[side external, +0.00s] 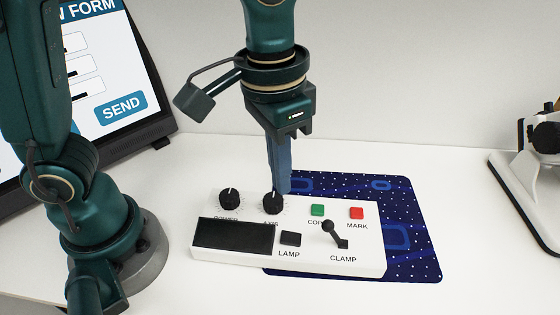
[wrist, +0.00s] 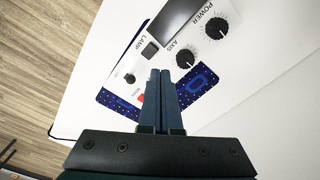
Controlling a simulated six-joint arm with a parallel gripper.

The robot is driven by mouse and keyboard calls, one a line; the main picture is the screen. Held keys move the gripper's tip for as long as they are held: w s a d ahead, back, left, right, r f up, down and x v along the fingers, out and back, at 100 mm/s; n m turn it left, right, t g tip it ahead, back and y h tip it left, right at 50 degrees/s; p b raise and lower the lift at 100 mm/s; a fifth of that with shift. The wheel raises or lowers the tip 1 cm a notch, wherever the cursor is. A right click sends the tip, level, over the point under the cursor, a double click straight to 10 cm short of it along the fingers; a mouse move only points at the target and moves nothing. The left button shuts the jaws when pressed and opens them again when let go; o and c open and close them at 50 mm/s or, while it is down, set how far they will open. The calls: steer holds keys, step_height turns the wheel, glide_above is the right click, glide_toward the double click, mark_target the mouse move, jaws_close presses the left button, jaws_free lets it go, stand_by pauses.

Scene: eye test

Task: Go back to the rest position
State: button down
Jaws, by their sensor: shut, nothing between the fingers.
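My gripper (side external: 283,190) is shut with nothing between its fingers. In the side external view it points down at the back edge of a white control panel, close behind the AXIS knob (side external: 272,204); I cannot tell whether it touches. In the wrist view my gripper (wrist: 160,72) shows its two fingers together, with the AXIS knob (wrist: 185,58) just beyond the tips. The white control panel (side external: 375,235) also carries a POWER knob (side external: 229,198), a green button (side external: 317,210), a red MARK button (side external: 357,213), a black LAMP button (side external: 290,238) and a CLAMP lever (side external: 334,234).
The panel lies on a dark blue patterned mat (side external: 425,255) on a white table (side external: 470,285). A screen with a SEND button (side external: 121,107) stands at the back left. A white device with black parts (side external: 525,165) stands at the right edge. The table between mat and device is clear.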

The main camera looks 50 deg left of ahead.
steer(key=s+a+r+n+t, duration=0.1)
steer(key=s+a+t, duration=0.4)
steer(key=a, duration=0.5)
steer(key=shift+s+a+r+n, duration=0.35)
steer(key=shift+s+n, duration=0.1)
steer(key=shift+n, duration=0.25)
